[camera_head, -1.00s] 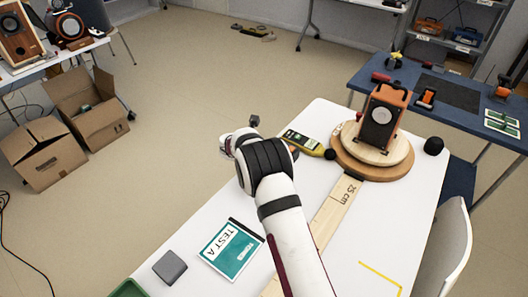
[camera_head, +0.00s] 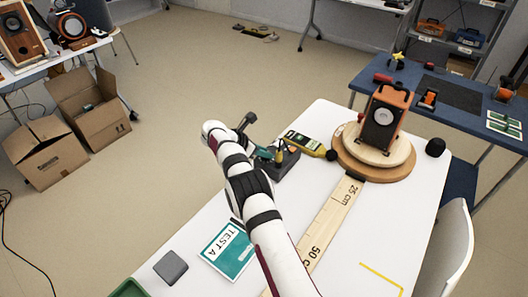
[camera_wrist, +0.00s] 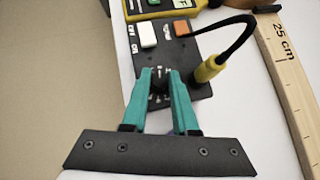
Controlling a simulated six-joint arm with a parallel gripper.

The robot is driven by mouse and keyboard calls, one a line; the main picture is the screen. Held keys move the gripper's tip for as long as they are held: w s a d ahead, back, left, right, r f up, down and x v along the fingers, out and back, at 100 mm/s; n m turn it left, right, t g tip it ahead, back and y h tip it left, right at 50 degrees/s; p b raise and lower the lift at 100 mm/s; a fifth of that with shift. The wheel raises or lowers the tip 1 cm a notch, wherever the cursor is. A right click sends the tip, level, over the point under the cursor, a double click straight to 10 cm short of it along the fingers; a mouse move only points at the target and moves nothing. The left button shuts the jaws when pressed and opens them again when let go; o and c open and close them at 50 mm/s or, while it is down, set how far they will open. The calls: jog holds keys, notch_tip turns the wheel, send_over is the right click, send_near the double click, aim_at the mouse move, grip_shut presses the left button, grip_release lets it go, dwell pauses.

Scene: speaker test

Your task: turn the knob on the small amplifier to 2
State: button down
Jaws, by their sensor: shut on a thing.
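The small amplifier is a dark flat box (camera_head: 290,165) near the left edge of the white table, partly hidden by my arm in the head view. In the wrist view its black panel (camera_wrist: 198,52) carries a white switch, an orange switch and a yellow plug with a black cable. My gripper (camera_wrist: 160,76), with teal fingers, is shut on the dark knob (camera_wrist: 159,82) at the panel's near end. The knob is mostly hidden between the fingers, and I cannot read its setting. The gripper also shows in the head view (camera_head: 266,155).
A yellow meter (camera_head: 308,144) lies just beyond the amplifier. A wooden ruler (camera_head: 332,213) runs along the table to a round wooden stand (camera_head: 345,160) bearing an orange speaker (camera_head: 384,115). A TEST A card (camera_head: 229,251) and grey block (camera_head: 171,267) lie nearer.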

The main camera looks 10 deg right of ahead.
jog(key=c, duration=1)
grip_release()
jog(key=shift+o, duration=0.2)
jog(key=v, duration=1.5)
jog(key=shift+a+r, duration=0.3)
jog(key=shift+s, duration=0.1)
